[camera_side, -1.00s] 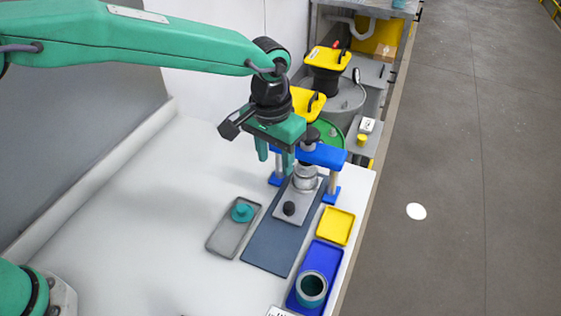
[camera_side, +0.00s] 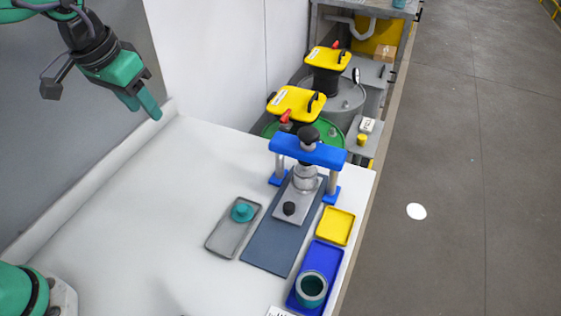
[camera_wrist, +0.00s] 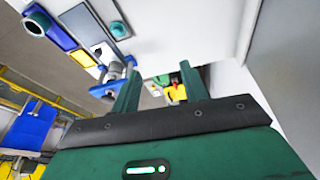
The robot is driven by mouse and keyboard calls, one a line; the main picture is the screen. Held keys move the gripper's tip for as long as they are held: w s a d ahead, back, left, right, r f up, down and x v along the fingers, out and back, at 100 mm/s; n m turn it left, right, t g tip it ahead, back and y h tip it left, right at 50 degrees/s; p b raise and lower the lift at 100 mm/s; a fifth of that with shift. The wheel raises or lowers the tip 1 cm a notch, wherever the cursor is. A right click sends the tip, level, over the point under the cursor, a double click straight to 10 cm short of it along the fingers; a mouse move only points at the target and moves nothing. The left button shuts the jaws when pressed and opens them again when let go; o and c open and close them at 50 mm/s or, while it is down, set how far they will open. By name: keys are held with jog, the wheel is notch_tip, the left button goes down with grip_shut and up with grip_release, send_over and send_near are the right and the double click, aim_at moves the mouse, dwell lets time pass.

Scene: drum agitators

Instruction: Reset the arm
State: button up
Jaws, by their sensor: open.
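My gripper (camera_side: 142,103) is open and empty, raised at the upper left of the side view, away from everything on the white table (camera_side: 150,215). Its two green fingers also show in the wrist view (camera_wrist: 160,85), apart with nothing between them. The blue press frame (camera_side: 308,150) stands on a dark mat (camera_side: 275,240) at the table's right part, with a grey fixture and black knob under it. A grey tray (camera_side: 226,240) holds a teal knobbed part (camera_side: 242,212). A blue tray (camera_side: 325,259) holds a teal ring-shaped part (camera_side: 311,289).
A small yellow tray (camera_side: 335,226) lies between the press and the blue tray. Drums with yellow lids (camera_side: 296,104) stand behind the table. A grey wall (camera_side: 85,130) borders its left side. The table's left and middle are clear.

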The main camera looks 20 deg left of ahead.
jog(key=s+a+f+n+t, duration=0.1)
jog(key=s+a+f+t, duration=0.1)
jog(key=s+a, duration=0.7)
jog(key=shift+s+a+y, duration=0.35)
jog(key=shift+s+y, duration=0.05)
jog(key=shift+s, duration=1.25)
jog(key=shift+c, duration=0.3)
